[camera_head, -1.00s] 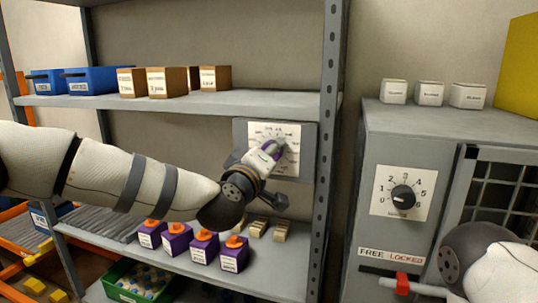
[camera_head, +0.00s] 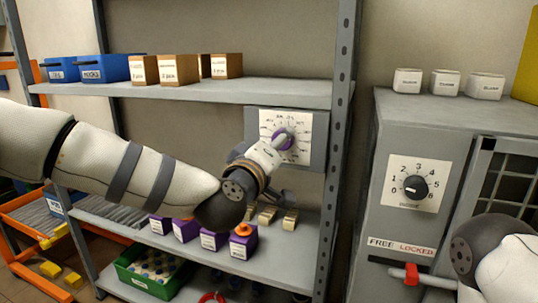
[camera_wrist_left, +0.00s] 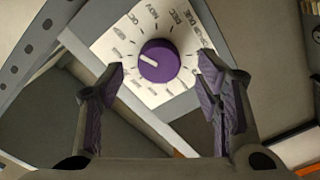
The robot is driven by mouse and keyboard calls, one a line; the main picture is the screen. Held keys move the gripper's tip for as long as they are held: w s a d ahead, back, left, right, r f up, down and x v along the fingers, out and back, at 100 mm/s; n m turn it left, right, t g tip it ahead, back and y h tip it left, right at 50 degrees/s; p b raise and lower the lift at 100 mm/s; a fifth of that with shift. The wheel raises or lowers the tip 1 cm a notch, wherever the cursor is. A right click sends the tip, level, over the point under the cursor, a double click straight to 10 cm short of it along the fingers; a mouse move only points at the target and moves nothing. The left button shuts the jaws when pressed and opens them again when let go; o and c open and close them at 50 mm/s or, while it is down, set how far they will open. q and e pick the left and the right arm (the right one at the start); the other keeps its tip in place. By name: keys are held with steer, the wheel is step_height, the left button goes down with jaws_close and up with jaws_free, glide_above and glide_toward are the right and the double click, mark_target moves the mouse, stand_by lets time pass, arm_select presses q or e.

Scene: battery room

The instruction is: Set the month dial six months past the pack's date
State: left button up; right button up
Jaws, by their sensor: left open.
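The month dial is a purple knob (camera_wrist_left: 160,60) with a white pointer line, on a white plate (camera_wrist_left: 120,40) ringed with month names. NOV and DEC are readable at the top in the left wrist view. The pointer points left; the label there is unclear. In the head view the dial (camera_head: 283,138) is on a grey panel at the shelf post. My left gripper (camera_wrist_left: 162,85) is open, its purple-padded fingers apart on either side of the knob, apparently not touching it. Purple packs (camera_head: 215,237) with orange caps stand on the lower shelf; their labels are too small to read.
A grey cabinet (camera_head: 386,245) stands right, with a numbered dial (camera_head: 415,187) and a red-handled latch (camera_head: 411,272). Blue bins (camera_head: 103,69) and brown boxes (camera_head: 180,69) are on the upper shelf. A green crate (camera_head: 145,284) sits below. My right arm is beside the cabinet.

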arm_select(q)
steer(key=v, duration=0.9)
steer(key=s+a+f+m+g, duration=0.1)
steer(key=s+f+g, duration=0.3)
steer(key=f, duration=0.6)
steer(key=s+a+f+m+g+y, duration=0.1)
steer(key=s+a+f+m+g, duration=0.15)
steer(key=s+f, duration=0.6)
steer(key=s+a+f+m+g, duration=0.1)
steer(key=s+f+g, duration=0.25)
steer(key=f, duration=0.95)
steer(key=s+a+f+g+y, duration=0.1)
steer(key=s+a+f+g, duration=0.2)
steer(key=s, duration=0.5)
steer(key=s+a+f+m+g+y, duration=0.1)
steer(key=s+a+f+g+y, duration=0.1)
steer(key=s+a, duration=0.4)
steer(key=s+a+f+m+g+y, duration=0.1)
steer(key=s+a+f+g, duration=0.3)
steer(key=s, duration=0.7)
step_height(320, 180, down, 2)
steer(key=shift+s+a+f+y, duration=0.1)
steer(key=shift+s+a+y, duration=0.25)
steer(key=shift+a, duration=0.25)
